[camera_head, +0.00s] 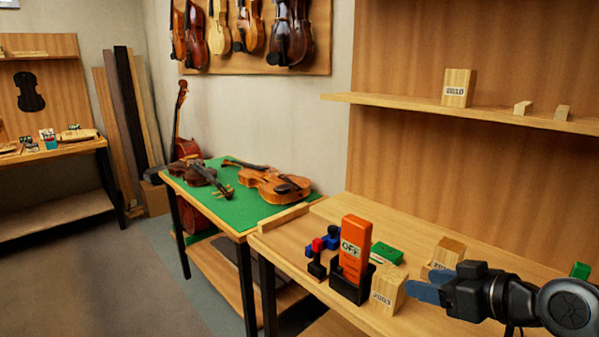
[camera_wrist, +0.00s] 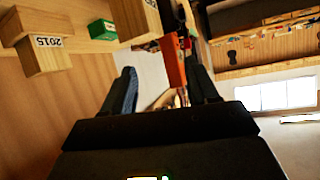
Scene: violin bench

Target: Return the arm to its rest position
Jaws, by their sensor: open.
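My gripper (camera_head: 428,287) is at the right of the head view, over the front part of the workbench (camera_head: 340,317), with blue fingertips pointing left. In the wrist view its two fingers (camera_wrist: 165,92) stand apart with nothing held between them. In the head view the fingertips are close to a wooden block marked 2003 (camera_head: 387,290), and I cannot tell whether they touch it. An orange block marked OFF (camera_head: 354,245) stands upright in a black holder (camera_head: 350,286) left of that block. The orange block also shows beyond the fingers in the wrist view (camera_wrist: 175,65).
Another wooden block (camera_head: 446,252) stands behind my gripper. A green box (camera_head: 387,253), a red-topped black piece (camera_head: 317,258) and a green item (camera_head: 579,270) are on the bench. A shelf (camera_head: 400,102) holds a block marked 2010 (camera_head: 458,87). Violins (camera_head: 270,183) lie on the green-topped table (camera_head: 236,210).

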